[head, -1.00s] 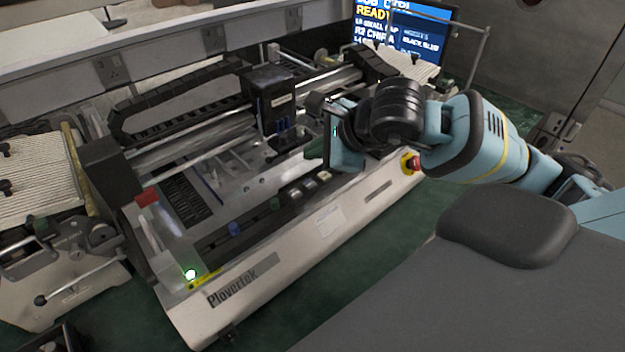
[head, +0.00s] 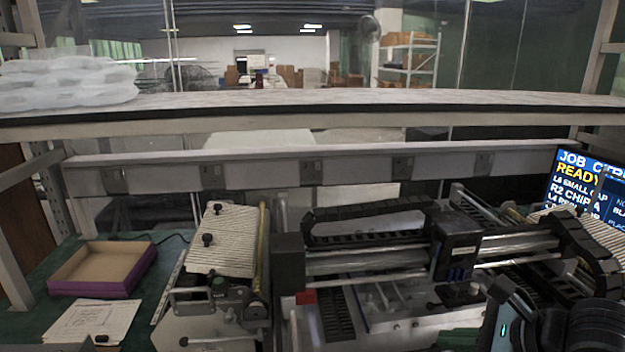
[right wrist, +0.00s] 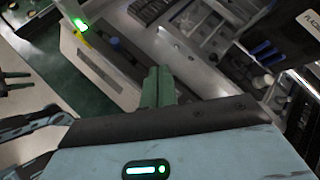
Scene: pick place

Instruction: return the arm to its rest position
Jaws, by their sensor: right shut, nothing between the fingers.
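My right arm shows at the lower right of the head view, in front of the pick-and-place machine (head: 400,262). My right gripper (head: 460,340) is partly cut off by the bottom edge there. In the right wrist view its green fingers (right wrist: 158,88) are closed together with nothing between them. They point toward the machine's bed and front rail, apart from what I can see of them. My left gripper is not in the head view.
A monitor (head: 585,190) with a job list stands at the right. Left of the machine are a feeder unit (head: 222,240), an open purple-edged box (head: 97,290) and paper sheets (head: 90,322). A shelf (head: 300,105) with bagged white items (head: 65,82) spans above.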

